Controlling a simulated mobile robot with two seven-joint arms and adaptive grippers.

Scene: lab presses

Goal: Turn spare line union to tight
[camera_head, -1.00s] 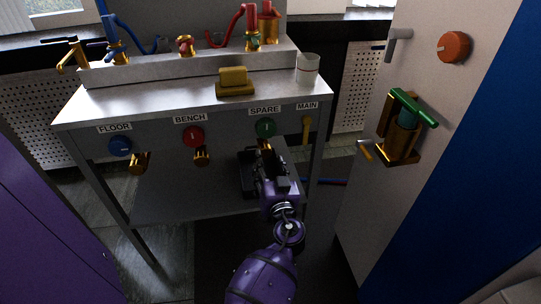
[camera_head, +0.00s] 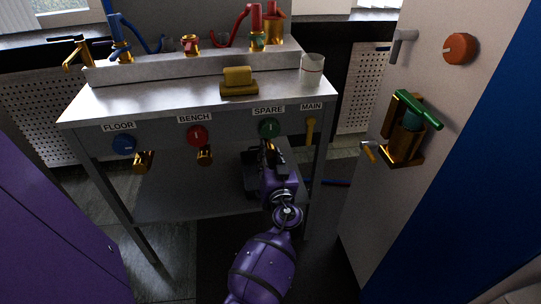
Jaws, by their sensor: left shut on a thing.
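The bench panel carries a green knob (camera_head: 268,128) under the SPARE label (camera_head: 269,110). The spare line union is just below that knob, largely hidden by my left gripper (camera_head: 269,149); only a little brass shows at the fingertips. My left gripper reaches up from the bottom of the view and is shut on the union. I cannot make out the union's turn angle. My right gripper is not in view.
Brass fittings hang under the red BENCH knob (camera_head: 197,135) and the blue FLOOR knob (camera_head: 124,144). A yellow MAIN lever (camera_head: 311,130) is close on the right.

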